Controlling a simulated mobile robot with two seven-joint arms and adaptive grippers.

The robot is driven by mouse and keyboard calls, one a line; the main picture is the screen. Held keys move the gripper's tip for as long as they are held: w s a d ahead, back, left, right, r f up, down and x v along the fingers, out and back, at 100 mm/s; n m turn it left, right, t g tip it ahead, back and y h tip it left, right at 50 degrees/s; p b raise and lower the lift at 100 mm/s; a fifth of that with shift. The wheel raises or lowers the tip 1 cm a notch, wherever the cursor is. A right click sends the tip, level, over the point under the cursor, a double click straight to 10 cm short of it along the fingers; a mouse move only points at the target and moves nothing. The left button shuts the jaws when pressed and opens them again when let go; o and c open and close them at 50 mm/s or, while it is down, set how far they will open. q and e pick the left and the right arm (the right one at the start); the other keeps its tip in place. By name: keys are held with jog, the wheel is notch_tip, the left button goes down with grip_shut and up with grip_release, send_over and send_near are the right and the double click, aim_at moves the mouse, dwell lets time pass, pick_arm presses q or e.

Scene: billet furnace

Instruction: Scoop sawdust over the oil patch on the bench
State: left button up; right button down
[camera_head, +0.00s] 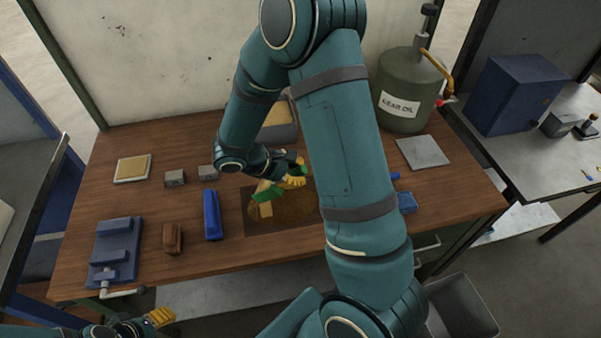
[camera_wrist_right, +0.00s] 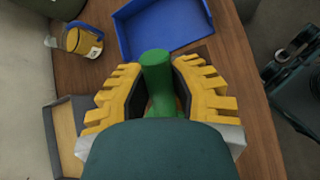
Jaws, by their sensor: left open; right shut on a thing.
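The dark oil patch (camera_head: 254,222) lies on the wooden bench (camera_head: 190,270), with brownish material, likely sawdust, over its middle and right part. My right arm hides its right edge. My right gripper (camera_head: 294,175) is above the patch's back edge. It is shut on the green handle (camera_wrist_right: 158,68) of the scoop, between its yellow fingers in the right wrist view. The green scoop (camera_head: 272,192) is over the patch, with tan material at it; whether this is inside cannot be told. An open tray (camera_head: 280,133) behind holds tan sawdust. My left gripper (camera_head: 160,318) is open and empty at the lower left, before the bench.
A blue bar (camera_head: 212,214), a brown block (camera_head: 172,238) and a blue vise (camera_head: 115,250) stand left of the patch. A green oil can (camera_head: 405,85) and a grey plate (camera_head: 422,152) are at the back right. A blue tray (camera_wrist_right: 165,25) shows in the wrist view.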

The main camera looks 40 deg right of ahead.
jog(key=shift+w+a+r+h, duration=0.2)
jog(key=shift+w+r+h, duration=0.1)
jog(key=shift+d, duration=0.15)
jog(key=shift+s+d, duration=0.75)
jog(key=shift+d, duration=0.3)
jog(key=shift+d, duration=0.1)
jog(key=shift+s+d+b, duration=0.4)
jog(key=shift+s+d, duration=0.3)
jog(key=shift+d, duration=0.35)
jog(key=shift+s+d, duration=0.1)
jog(key=shift+d, duration=0.05)
jog(key=shift+s+d, duration=0.35)
jog(key=shift+d, duration=0.2)
jog(key=shift+s+d, duration=0.3)
jog(key=shift+d, duration=0.2)
jog(key=shift+d, duration=0.15)
